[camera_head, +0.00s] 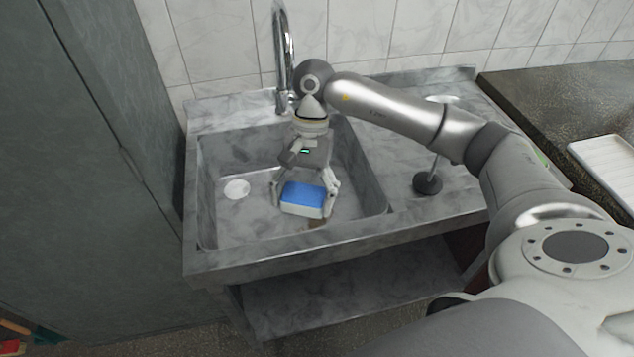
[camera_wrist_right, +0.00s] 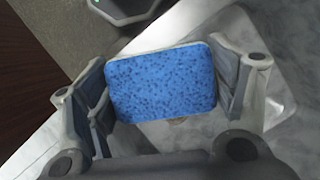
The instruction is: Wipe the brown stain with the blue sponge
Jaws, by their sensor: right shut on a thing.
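The blue sponge (camera_head: 303,196), with a pale lower layer, is held between the fingers of my right gripper (camera_head: 305,200), inside the sink basin near its front wall. In the right wrist view the sponge (camera_wrist_right: 162,82) fills the space between the two fingers of the right gripper (camera_wrist_right: 165,90). A small brown patch, the stain (camera_head: 317,223), shows just in front of and below the sponge at the basin's front. A bit of brown also shows at the sponge's edge in the right wrist view (camera_wrist_right: 179,121). The sponge hides part of that area. My left gripper is out of view.
The grey marble sink (camera_head: 225,262) has a drain (camera_head: 237,190) left of the sponge and a tall faucet (camera_head: 282,50) behind. A stand with a dark round base (camera_head: 427,184) is on the right counter. A white tray (camera_head: 606,165) lies farther right. A tall cabinet (camera_head: 90,170) borders the left.

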